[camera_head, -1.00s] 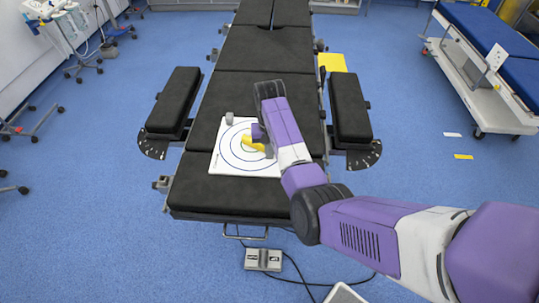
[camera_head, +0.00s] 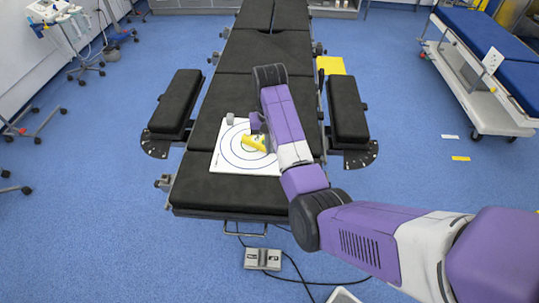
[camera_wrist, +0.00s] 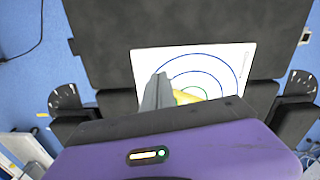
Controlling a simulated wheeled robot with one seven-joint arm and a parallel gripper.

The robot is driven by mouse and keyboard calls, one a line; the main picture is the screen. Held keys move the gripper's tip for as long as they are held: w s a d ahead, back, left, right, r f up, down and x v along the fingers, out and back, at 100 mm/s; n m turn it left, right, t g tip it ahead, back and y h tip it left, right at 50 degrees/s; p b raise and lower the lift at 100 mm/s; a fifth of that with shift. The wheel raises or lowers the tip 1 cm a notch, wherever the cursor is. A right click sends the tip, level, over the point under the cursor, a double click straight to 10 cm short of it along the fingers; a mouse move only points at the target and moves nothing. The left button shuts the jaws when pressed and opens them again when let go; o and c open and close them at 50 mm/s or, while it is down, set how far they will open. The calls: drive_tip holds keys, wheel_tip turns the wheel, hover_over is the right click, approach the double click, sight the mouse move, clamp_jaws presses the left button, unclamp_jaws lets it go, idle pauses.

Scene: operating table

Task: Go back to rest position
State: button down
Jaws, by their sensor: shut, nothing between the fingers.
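My gripper (camera_wrist: 158,92) shows in the wrist view as grey fingers together, with nothing held between them. It is over the white board (camera_wrist: 143,64) with blue rings. A yellow object (camera_wrist: 187,97) lies on the board beside the fingers in that view, partly hidden by my wrist. In the head view the board (camera_head: 222,162) lies on the black operating table (camera_head: 225,190), and the yellow object (camera_head: 255,143) is near its middle. My purple arm reaches in from the lower right, and the fingers are not clear there.
A small grey object (camera_head: 230,119) stands at the board's far left edge. Black armrests (camera_head: 175,103) and (camera_head: 347,108) flank the table. A trolley with blue top (camera_head: 490,50) stands at the far right. A foot pedal (camera_head: 262,258) lies on the floor in front.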

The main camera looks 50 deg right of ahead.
wheel_tip(320, 180, up, 2)
drive_tip(key=shift+r, duration=0.15)
